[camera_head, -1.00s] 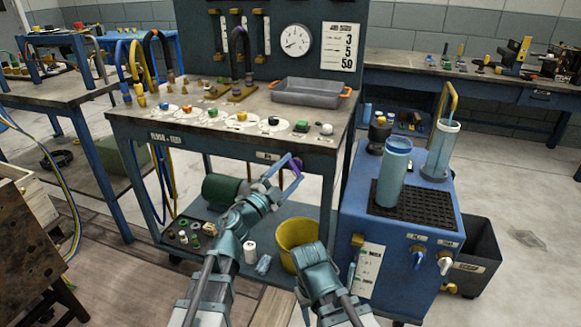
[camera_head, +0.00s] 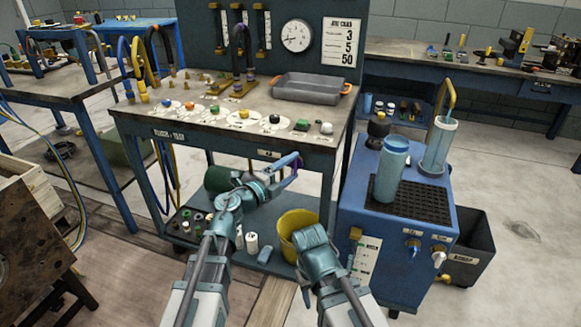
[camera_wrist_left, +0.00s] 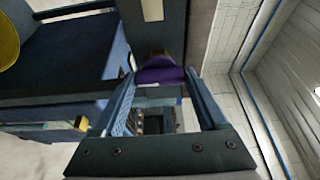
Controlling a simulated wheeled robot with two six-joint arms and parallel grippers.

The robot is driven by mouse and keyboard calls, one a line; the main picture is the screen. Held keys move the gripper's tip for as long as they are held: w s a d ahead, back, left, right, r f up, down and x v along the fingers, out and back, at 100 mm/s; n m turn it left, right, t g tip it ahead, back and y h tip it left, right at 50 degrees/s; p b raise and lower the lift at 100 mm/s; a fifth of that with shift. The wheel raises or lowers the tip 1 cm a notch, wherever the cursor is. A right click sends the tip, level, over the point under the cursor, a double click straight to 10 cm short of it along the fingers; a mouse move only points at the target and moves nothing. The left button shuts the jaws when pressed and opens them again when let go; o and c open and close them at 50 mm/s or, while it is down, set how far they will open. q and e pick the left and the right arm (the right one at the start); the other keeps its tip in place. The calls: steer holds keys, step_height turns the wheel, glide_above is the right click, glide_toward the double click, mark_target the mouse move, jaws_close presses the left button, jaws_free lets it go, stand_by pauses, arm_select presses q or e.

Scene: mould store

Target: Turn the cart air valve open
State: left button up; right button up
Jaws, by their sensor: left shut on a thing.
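The cart (camera_head: 225,146) stands ahead with a dark front rail and a lower shelf. A small purple handle, which looks like the air valve's, (camera_head: 300,163) is at the front rail, right of its middle. My left gripper (camera_head: 292,165) is shut on this handle and hides part of it. In the left wrist view the purple handle (camera_wrist_left: 160,75) lies between the tips of my left gripper (camera_wrist_left: 163,88), against the dark rail. The valve body is hidden. My right gripper (camera_head: 312,246) hangs low in front of the yellow bucket. Its fingers do not show clearly.
The yellow bucket (camera_head: 287,222) stands on the cart's lower shelf (camera_head: 268,216). A blue cabinet (camera_head: 357,206) with a black grate and cylinders stands close on the right. A black bin (camera_head: 474,262) is beside it. Clear floor lies farther right.

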stand_by(0.4)
arm_select(q)
steer(key=o, duration=1.3)
steer(key=v, duration=0.7)
steer(key=shift+s, duration=0.25)
steer(key=shift+a, duration=0.1)
